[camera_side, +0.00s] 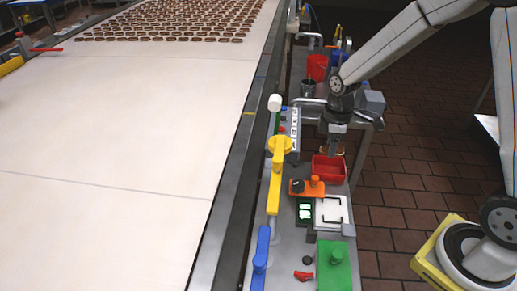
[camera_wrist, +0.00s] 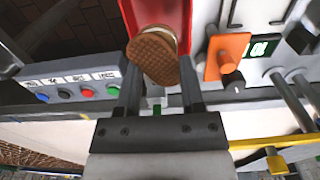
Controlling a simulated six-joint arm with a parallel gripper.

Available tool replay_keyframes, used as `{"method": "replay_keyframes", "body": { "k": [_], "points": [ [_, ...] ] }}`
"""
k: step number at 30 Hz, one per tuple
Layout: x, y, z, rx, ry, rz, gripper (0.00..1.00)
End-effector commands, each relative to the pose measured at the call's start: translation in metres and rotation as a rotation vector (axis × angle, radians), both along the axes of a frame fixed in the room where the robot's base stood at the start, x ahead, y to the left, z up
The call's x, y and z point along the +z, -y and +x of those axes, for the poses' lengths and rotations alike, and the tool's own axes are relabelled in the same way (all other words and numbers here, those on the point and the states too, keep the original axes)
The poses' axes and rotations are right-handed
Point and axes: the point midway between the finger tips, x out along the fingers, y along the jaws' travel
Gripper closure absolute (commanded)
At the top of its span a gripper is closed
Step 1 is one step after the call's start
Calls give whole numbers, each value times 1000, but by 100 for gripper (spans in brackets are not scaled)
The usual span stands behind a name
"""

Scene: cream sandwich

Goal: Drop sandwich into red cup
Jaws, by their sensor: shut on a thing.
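A red open container (camera_side: 330,174), box-shaped rather than cup-like, stands just in front of the gripper in the side view. In the wrist view the red container (camera_wrist: 180,12) is partly hidden behind the sandwich. I cannot tell whether they touch. Another red, bucket-like vessel (camera_side: 317,67) stands farther back.
A panel with coloured buttons (camera_wrist: 70,90) lies left of the gripper in the wrist view. An orange part (camera_side: 307,187), a white box (camera_side: 331,214) and a green block (camera_side: 334,268) stand nearer the camera. A wide pale conveyor (camera_side: 130,130) carries rows of brown sandwiches (camera_side: 175,20).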

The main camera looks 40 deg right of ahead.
Motion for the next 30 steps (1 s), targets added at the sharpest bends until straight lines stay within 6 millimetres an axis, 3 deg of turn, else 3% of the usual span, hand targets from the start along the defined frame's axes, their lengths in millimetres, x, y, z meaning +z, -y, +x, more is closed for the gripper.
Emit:
{"method": "replay_keyframes", "body": {
  "k": [15,30],
  "points": [
    [-34,0,0,0,-1,0,100],
    [-39,0,0,0,0,0,100]
  ]
}}
